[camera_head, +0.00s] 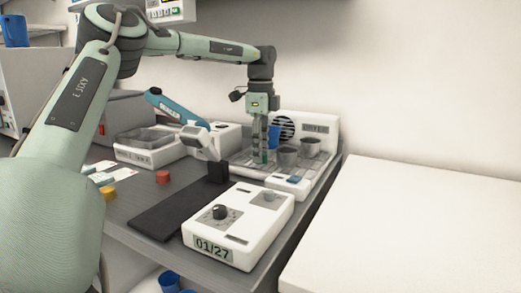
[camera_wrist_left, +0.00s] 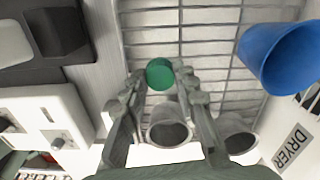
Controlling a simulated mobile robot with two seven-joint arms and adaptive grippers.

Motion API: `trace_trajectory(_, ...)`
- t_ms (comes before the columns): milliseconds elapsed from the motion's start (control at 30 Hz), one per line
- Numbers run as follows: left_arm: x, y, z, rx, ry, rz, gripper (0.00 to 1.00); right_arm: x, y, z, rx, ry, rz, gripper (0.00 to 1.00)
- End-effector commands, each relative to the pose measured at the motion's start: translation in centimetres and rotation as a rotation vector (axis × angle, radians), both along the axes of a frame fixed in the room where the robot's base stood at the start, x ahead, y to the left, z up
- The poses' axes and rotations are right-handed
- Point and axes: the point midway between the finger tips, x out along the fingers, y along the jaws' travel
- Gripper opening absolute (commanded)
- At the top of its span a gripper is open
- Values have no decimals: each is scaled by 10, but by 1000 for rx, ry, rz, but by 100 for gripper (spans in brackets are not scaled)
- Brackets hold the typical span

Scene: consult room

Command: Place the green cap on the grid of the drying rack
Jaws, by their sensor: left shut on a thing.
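The green cap (camera_wrist_left: 159,74) is between the fingertips of my left gripper (camera_wrist_left: 160,80), which is shut on it. In the head view my left gripper (camera_head: 260,157) points straight down at the drying rack, and a sliver of the green cap (camera_head: 264,156) shows at its tips. The wire grid of the drying rack (camera_wrist_left: 208,47) lies beneath the cap. I cannot tell whether the cap touches the grid or is slightly above it. My right gripper is out of view.
A blue cup (camera_wrist_left: 284,57) and two grey metal cups (camera_wrist_left: 167,127) (camera_wrist_left: 238,134) stand close to the gripper on the rack. A white device marked 01/27 (camera_head: 237,222) and a black mat (camera_head: 177,209) are in front. A red cap (camera_head: 162,177) lies on the counter at left.

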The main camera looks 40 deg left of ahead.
Motion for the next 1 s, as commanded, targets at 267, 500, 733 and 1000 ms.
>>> trace_trajectory(267, 0, 0, 0, 0, 0, 0, 49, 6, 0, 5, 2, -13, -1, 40)
trace_trajectory(500, 0, 0, 1, 0, 0, 0, 49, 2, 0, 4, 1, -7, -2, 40)
trace_trajectory(733, 1, 0, 29, 2, -4, 2, 49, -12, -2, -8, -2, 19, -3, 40)
trace_trajectory(1000, 0, 0, 89, 3, -2, 2, 49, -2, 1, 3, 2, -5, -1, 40)
